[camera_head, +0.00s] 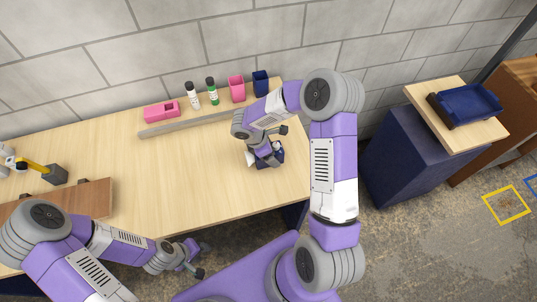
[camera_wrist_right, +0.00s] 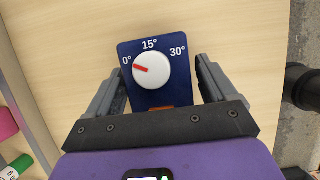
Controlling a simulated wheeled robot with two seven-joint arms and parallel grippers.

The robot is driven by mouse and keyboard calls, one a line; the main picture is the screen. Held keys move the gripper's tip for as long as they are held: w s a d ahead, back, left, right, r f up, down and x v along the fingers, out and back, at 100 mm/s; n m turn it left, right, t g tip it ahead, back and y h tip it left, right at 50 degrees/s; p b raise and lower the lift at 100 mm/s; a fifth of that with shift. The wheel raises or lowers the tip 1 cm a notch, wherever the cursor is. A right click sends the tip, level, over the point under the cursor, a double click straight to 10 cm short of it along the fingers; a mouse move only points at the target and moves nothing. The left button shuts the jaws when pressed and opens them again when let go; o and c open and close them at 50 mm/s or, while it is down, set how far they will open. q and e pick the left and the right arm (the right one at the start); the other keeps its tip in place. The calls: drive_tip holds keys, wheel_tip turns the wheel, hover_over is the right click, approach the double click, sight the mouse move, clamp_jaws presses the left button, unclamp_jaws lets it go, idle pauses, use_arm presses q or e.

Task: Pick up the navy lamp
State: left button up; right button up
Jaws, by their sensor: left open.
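A navy panel (camera_wrist_right: 130,50) with a white dial (camera_wrist_right: 152,70) lies between the fingers of my right gripper (camera_wrist_right: 160,78) in the wrist view. The dial is marked 0°, 15° and 30°, and its red pointer is toward 0°. In the head view this navy object (camera_head: 278,157) sits at the table's right front, partly hidden by my right gripper (camera_head: 266,147). I cannot tell whether it is the navy lamp. The right fingers are apart, one on each side, with no visible grip. My left gripper (camera_head: 195,259) is open and empty at the table's front edge.
A navy cup (camera_head: 260,80), pink cup (camera_head: 236,88), two bottles (camera_head: 212,92) and a pink block (camera_head: 161,112) stand behind a grey rail (camera_head: 190,124). A navy tray (camera_head: 468,107) is on the right stand. The table's middle (camera_head: 190,175) is clear.

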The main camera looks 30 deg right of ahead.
drive_tip(key=c, duration=1)
drive_tip(key=shift+r, duration=0.1)
